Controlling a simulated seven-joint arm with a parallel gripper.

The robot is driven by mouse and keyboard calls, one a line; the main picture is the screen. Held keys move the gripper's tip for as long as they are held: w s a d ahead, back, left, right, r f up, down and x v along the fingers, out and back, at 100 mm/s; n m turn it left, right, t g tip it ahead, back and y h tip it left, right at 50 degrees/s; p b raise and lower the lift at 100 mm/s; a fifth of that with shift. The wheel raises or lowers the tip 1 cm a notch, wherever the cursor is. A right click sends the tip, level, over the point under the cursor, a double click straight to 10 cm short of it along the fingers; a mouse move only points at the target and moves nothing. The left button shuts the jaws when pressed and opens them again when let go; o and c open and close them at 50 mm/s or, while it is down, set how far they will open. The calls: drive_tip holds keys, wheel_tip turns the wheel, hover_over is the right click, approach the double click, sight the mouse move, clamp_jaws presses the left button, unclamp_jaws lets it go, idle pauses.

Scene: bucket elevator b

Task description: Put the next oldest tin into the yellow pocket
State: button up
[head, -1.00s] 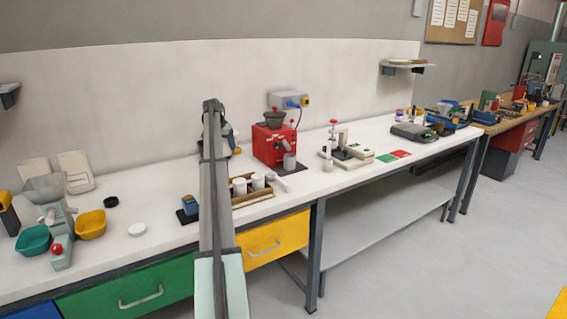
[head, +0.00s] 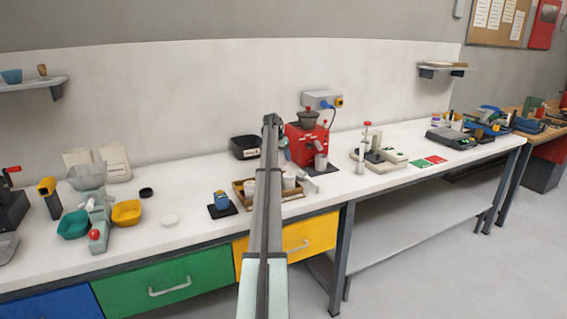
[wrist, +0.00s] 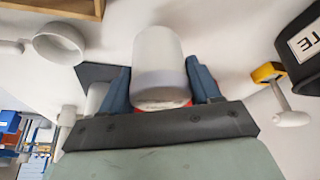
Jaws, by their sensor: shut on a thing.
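My gripper (wrist: 158,68) is shut on a white tin (wrist: 158,55) in the wrist view. One blue finger is on each side of it, and the tin has a greyish lower band. In the head view my arm hides most of the gripper and the held tin. The tray's edge also shows at the top left of the wrist view (wrist: 70,8). I cannot make out a yellow pocket; a yellow drawer (head: 310,238) is below the bench top.
A red machine (head: 303,145) stands behind the tray. A black labelled bin (head: 245,147) is left of my arm, and a blue device (head: 221,199) is in front of it. A yellow bowl (head: 126,212) and teal bowl (head: 73,224) are further left.

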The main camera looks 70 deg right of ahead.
sight(282, 161)
drive_tip(key=shift+f, duration=1.85)
drive_tip(key=shift+f, duration=0.15)
drive_tip(key=o, duration=1.2)
drive_tip(key=shift+c, duration=0.2)
drive_tip(key=shift+o, duration=0.3)
drive_tip(key=v, duration=1.2)
